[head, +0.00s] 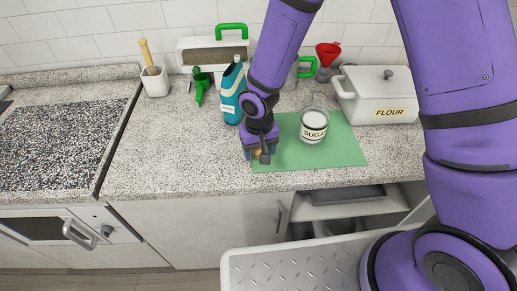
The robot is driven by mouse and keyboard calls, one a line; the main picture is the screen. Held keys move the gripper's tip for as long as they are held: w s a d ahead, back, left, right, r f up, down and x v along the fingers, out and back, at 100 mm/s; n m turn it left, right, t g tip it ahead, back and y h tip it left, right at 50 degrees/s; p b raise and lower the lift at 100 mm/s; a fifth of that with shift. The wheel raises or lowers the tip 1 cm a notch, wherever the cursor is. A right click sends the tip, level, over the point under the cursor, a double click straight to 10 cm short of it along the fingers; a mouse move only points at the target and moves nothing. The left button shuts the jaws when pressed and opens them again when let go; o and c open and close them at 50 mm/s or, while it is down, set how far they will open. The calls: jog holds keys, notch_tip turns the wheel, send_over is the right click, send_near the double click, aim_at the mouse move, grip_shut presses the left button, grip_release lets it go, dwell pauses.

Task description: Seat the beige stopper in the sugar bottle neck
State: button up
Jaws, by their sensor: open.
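The sugar bottle (314,126), clear glass with white contents and a SUGAR label, stands upright on the green mat (345,151). Its neck (319,101) points up and no stopper is seen in it. My gripper (261,157) is open and points down at the mat's left edge, left of the bottle and apart from it. A small orange-tan patch (257,153) shows at the fingers; it may be the beige stopper, but it is too small and covered to be sure.
A teal bottle (231,97) stands close behind my gripper. A white FLOUR container (381,97) is at the right, with a red funnel (328,54) behind. A green scoop (199,85) and a white utensil holder (155,82) stand at left. A drawer (344,201) below is open.

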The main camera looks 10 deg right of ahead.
jog(key=shift+f, duration=0.3)
jog(key=shift+c, duration=0.5)
jog(key=c, duration=0.9)
jog(key=shift+r, duration=0.15)
